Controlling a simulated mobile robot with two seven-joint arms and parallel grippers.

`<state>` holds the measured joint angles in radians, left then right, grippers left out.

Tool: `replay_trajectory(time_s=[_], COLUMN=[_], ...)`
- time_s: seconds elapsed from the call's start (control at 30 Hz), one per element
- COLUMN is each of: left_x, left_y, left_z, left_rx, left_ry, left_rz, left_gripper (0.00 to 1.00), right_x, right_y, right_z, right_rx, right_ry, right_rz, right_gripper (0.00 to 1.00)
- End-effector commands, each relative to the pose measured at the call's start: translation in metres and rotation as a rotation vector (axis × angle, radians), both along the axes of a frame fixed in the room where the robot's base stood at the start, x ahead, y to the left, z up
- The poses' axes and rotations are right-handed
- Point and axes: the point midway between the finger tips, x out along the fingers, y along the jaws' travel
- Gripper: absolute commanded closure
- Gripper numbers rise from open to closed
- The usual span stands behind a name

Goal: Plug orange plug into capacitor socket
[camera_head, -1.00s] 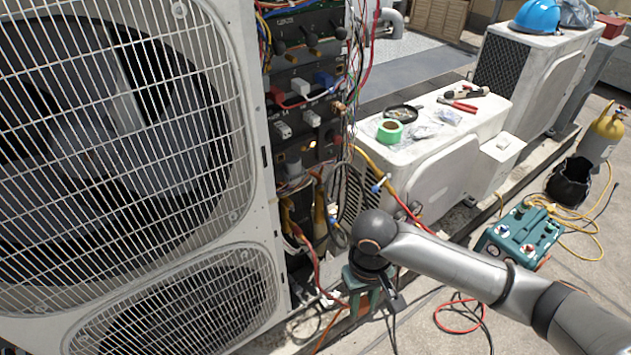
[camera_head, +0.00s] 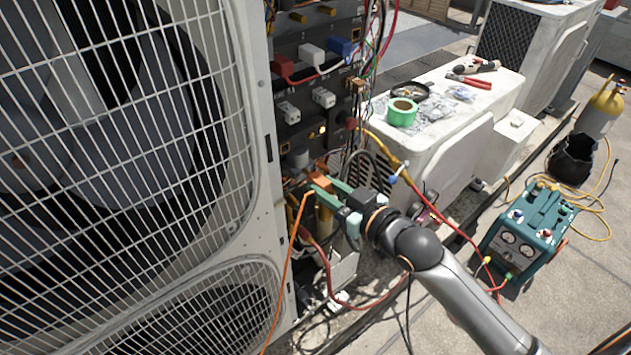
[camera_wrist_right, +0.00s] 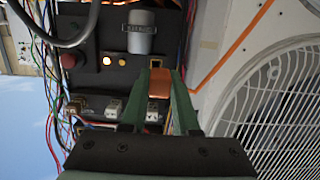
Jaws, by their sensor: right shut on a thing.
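My right gripper (camera_head: 322,184) has green fingers shut on the orange plug (camera_head: 319,181), in front of the lower part of the condenser's open electrical panel. An orange cable (camera_head: 283,282) hangs down from the plug. In the right wrist view, the plug (camera_wrist_right: 159,84) is between the two fingers, and the panel shows upside down behind it. The grey capacitor cylinder (camera_head: 298,158) is just above the plug in the head view; it also shows in the right wrist view (camera_wrist_right: 141,32). My left gripper is not in view.
The fan grille (camera_head: 130,130) borders the panel on the left. Red, yellow and green wires hang along its right side. A white condenser (camera_head: 455,140) carries green tape (camera_head: 402,112) and red-handled pliers (camera_head: 468,82). A teal gauge unit (camera_head: 525,235) stands on the ground at right.

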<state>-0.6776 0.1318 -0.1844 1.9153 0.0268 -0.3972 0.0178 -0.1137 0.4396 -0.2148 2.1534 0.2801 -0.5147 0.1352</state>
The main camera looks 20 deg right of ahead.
Motion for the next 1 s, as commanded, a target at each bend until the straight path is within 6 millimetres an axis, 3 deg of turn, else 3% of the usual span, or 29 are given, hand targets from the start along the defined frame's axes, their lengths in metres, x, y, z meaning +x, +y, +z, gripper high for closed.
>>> replay_trajectory(time_s=[0.17, 0.5, 1.0], left_x=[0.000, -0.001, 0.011], left_y=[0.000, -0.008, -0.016], left_z=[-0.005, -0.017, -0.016], left_rx=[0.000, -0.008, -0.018], left_ry=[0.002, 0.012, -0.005], left_rz=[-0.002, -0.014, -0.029], left_gripper=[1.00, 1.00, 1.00], right_x=[0.004, 0.033, 0.058], right_y=[-0.004, 0.008, 0.017], right_z=[0.004, 0.003, 0.004], right_rx=[0.013, 0.013, 0.012], right_ry=[-0.029, -0.028, -0.024], right_rz=[-0.011, -0.010, -0.009], right_gripper=[1.00, 1.00, 1.00])
